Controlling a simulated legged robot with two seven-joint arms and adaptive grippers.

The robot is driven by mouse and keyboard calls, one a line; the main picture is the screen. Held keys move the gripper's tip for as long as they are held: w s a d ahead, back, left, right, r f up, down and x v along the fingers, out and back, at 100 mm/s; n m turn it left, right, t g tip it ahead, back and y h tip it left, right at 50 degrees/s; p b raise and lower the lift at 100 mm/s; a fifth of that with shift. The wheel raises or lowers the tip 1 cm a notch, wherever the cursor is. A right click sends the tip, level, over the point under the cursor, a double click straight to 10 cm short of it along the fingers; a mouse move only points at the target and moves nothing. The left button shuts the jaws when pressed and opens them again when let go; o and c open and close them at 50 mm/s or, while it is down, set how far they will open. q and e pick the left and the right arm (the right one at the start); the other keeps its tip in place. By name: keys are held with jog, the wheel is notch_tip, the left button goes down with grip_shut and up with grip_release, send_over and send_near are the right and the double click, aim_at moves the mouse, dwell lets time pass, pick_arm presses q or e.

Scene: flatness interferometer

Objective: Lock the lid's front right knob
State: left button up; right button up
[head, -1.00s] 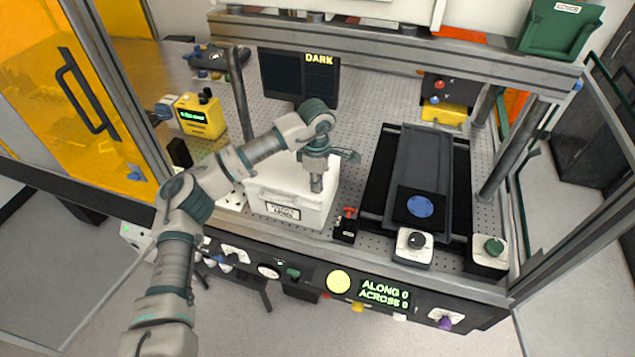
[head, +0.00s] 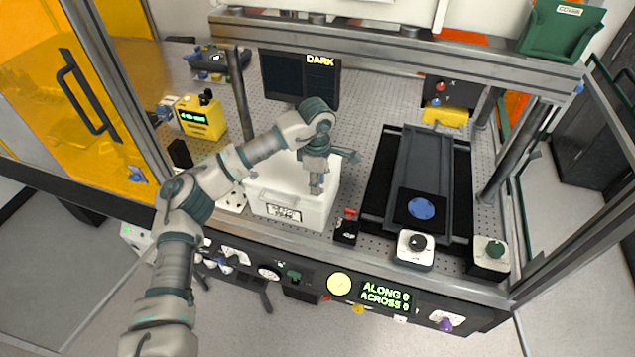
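The white box with a lid (head: 280,195) stands on the perforated bench, with a label on its front face. My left gripper (head: 316,190) points down over the lid's front right part, its fingertips at or just above the lid. No knob can be made out there; the gripper hides that part of the lid. The fingers look close together, but I cannot tell whether they are shut on anything. My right gripper is not in view.
Right of the box stand a small black block with a red lever (head: 347,226) and a dark rail stage with a blue disc (head: 421,208). A frame post (head: 240,95) rises behind left. A yellow meter (head: 201,117) stands at left.

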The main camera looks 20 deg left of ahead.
pick_arm(q)
notch_tip(320, 180, up, 11)
jog(key=shift+w+r, duration=0.15)
jog(key=shift+r, duration=0.05)
jog(key=shift+f, duration=0.1)
dwell(0.5)
